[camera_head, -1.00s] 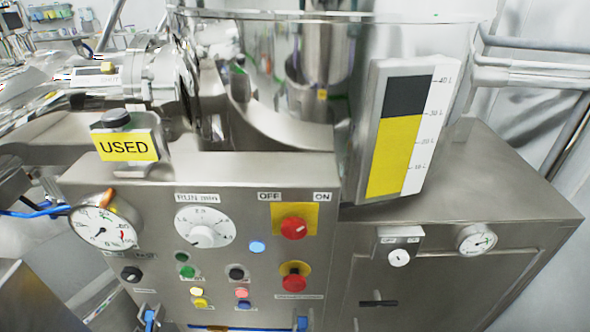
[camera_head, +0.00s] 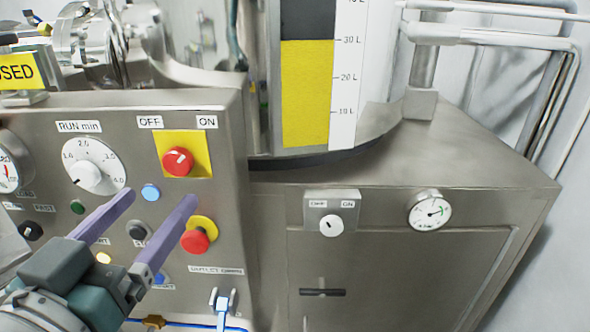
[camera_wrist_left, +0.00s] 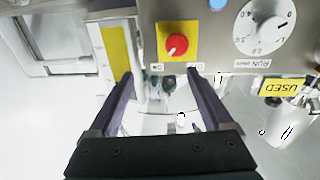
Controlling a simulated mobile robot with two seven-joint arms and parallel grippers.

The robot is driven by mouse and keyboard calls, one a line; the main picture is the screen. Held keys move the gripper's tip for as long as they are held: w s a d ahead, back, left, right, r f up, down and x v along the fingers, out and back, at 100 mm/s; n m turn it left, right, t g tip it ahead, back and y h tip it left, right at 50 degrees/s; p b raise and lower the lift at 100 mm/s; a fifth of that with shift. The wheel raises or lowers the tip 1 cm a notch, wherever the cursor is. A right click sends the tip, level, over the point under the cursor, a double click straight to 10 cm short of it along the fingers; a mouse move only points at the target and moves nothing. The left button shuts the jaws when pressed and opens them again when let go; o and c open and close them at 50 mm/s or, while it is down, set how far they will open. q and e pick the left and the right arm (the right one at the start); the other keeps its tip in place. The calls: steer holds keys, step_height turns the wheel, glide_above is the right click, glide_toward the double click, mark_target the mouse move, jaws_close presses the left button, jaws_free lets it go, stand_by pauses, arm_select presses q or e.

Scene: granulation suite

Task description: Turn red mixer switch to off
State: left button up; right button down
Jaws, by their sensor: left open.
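The red mixer switch (camera_head: 178,161) is a round red knob with a white mark on a yellow square plate, under OFF and ON labels on the steel panel. My left gripper (camera_head: 160,196) is open and empty, its two purple fingers pointing at the panel just below the switch. They appear apart from the knob. The left wrist view shows the panel upside down, with the red switch (camera_wrist_left: 177,44) beyond the fingertips of the left gripper (camera_wrist_left: 160,75). The knob's exact setting is hard to read. My right gripper is not in view.
A red emergency-stop button (camera_head: 195,240) on a yellow ring sits below the switch, close to the right finger. A white RUN min dial (camera_head: 95,165) and a blue button (camera_head: 151,192) are nearby. A second small switch (camera_head: 331,225) and a gauge (camera_head: 430,210) are farther right.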

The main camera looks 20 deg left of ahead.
mark_target(176, 166)
arm_select(q)
steer(key=w+a, duration=0.1)
steer(key=w, duration=0.2)
steer(key=w+a+f+y, duration=0.1)
steer(key=w, duration=0.2)
steer(key=w+a+n+y, duration=0.1)
steer(key=w+a, duration=0.1)
steer(key=w, duration=0.1)
steer(key=shift+w+f, duration=0.25)
jaws_close()
stand_by(0.5)
